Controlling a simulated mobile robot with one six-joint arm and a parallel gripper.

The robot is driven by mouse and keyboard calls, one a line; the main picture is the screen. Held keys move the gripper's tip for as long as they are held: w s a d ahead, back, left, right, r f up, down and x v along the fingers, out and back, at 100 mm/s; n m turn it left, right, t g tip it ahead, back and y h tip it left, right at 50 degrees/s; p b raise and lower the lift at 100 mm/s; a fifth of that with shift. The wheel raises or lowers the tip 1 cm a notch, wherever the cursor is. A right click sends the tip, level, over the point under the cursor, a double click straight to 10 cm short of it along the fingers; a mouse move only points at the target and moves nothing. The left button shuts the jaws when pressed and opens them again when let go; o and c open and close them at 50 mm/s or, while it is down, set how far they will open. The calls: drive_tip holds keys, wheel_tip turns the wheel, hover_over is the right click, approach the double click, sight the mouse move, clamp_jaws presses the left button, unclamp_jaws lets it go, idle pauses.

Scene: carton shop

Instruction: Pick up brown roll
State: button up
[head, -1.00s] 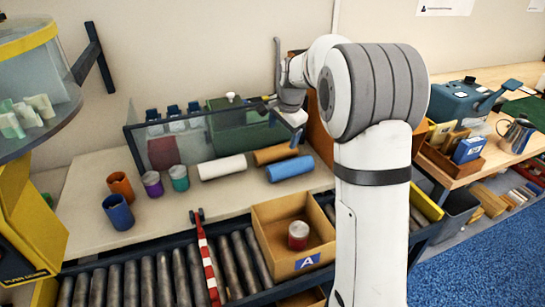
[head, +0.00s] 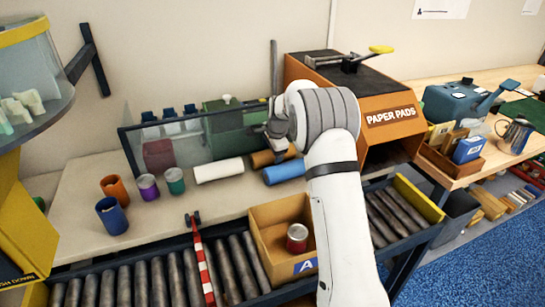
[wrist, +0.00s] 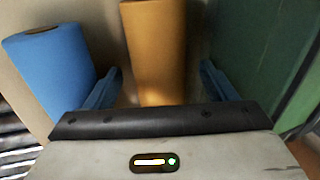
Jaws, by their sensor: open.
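The brown roll (head: 263,159) lies on the bench between the white roll (head: 219,170) and the blue roll (head: 285,171). In the head view my arm hides part of it. In the wrist view the brown roll (wrist: 155,50) extends between the two blue fingers of my gripper (wrist: 160,88), which is open. I cannot tell whether either finger touches it. The blue roll (wrist: 52,72) lies just left of the left finger in the wrist view.
A green box (head: 222,118) stands behind the rolls, beyond a clear panel. Several cups (head: 175,181) stand at the left. A carton marked A (head: 270,238) holds a red can (head: 297,238) in front. An orange paper pads box (head: 378,122) stands to the right.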

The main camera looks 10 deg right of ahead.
drive_tip(key=shift+w+f, duration=0.15)
drive_tip(key=shift+f, duration=0.25)
drive_tip(key=shift+c, duration=0.5)
drive_tip(key=c, duration=1.1)
drive_tip(key=shift+r, duration=0.1)
